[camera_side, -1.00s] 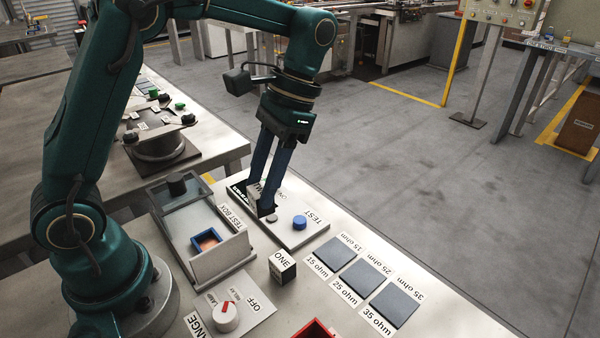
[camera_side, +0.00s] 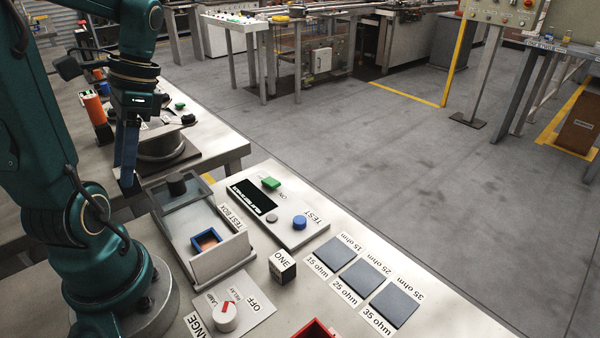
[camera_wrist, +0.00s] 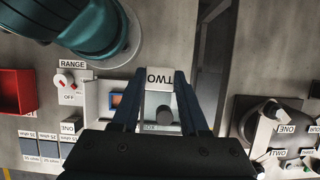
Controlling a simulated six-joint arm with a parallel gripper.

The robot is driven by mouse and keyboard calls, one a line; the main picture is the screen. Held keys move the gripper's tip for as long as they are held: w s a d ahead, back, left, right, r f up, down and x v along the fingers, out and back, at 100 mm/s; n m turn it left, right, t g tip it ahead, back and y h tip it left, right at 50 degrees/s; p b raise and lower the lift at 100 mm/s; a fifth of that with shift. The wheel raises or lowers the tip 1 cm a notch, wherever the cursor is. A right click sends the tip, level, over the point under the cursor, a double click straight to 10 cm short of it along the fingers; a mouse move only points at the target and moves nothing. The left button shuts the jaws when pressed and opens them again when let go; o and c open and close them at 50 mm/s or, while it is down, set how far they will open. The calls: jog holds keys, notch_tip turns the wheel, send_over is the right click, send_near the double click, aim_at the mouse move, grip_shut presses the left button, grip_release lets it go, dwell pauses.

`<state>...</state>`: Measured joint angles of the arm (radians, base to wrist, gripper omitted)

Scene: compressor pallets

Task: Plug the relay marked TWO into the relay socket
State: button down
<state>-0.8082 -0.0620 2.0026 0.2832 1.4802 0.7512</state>
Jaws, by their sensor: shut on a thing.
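My gripper (camera_side: 127,182) is shut on the relay marked TWO. In the wrist view, this pale block (camera_wrist: 160,79) sits between the fingertips of my gripper (camera_wrist: 160,85), its TWO label upside down. In the side view the fingers largely hide it. The fingertips show just left of the test box (camera_side: 222,262). A blue-rimmed recess with an orange floor (camera_side: 206,240) is in that box; I cannot tell whether it is the relay socket. A relay marked ONE (camera_side: 283,267) stands right of the box, and also shows in the wrist view (camera_wrist: 68,127).
A test panel (camera_side: 310,232) with a dark display, green button and blue button lies beyond the box. A range knob (camera_side: 225,317), 15, 25 and 35 ohm pads (camera_side: 362,278) and a red bin (camera_side: 317,330) are nearby.

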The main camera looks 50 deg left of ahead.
jog(key=w+d+f, duration=0.4)
jog(key=w+d, duration=0.1)
jog(key=w+d+f, duration=0.2)
jog(key=d+f, duration=0.1)
jog(key=shift+w+d, duration=0.25)
jog(key=shift+f, duration=2)
jog(key=shift+f, duration=0.15)
jog(key=shift+c, duration=2.1)
grip_release()
jog(key=v, duration=1.1)
jog(key=s+d+r+t, duration=0.2)
jog(key=s+d+t, duration=0.1)
jog(key=d+t, duration=0.4)
jog(key=shift+s+t, duration=0.4)
jog(key=shift+t, duration=1.1)
